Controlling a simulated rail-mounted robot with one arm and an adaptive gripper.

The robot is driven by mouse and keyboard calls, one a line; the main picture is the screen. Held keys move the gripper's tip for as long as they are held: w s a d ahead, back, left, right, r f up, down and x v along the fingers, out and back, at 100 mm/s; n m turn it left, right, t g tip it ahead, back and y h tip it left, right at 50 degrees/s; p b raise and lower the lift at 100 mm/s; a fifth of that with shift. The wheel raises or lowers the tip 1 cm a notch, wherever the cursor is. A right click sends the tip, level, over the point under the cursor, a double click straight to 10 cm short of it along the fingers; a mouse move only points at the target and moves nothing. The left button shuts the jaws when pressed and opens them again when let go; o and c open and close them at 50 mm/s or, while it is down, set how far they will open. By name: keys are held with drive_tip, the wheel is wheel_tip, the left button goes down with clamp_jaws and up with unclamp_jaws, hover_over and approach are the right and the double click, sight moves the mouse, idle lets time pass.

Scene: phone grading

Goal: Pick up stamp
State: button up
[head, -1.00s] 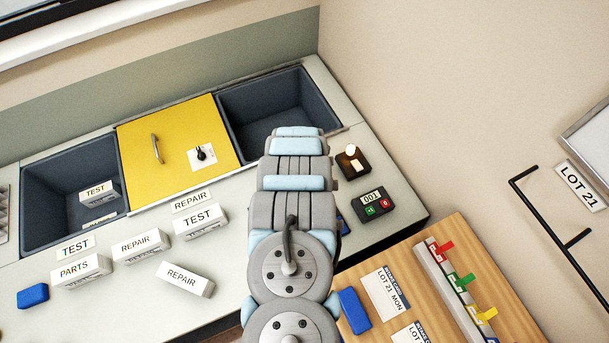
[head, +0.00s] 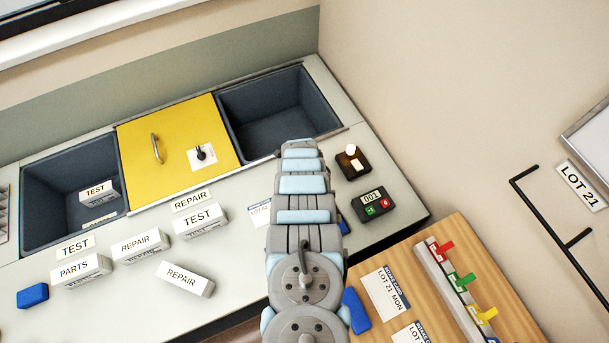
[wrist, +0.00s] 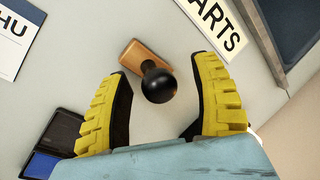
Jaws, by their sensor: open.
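The stamp (wrist: 157,84) has a wooden base and a round black knob. In the wrist view it stands on the light grey worktop, between and slightly beyond the yellow ribbed fingers of my gripper (wrist: 162,76). My gripper is open and empty, with a gap on both sides of the knob. In the head view my arm hides the stamp and the gripper fingers.
An ink pad (wrist: 50,148) with a blue surface lies at lower left in the wrist view. A printed card (wrist: 18,40) and a PARTS label (wrist: 215,25) lie nearby. A counter device (head: 374,204) and a dark box with a white knob (head: 352,161) stand right of my arm.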

drive_tip(key=shift+f, duration=0.1)
clamp_jaws()
idle(0.5)
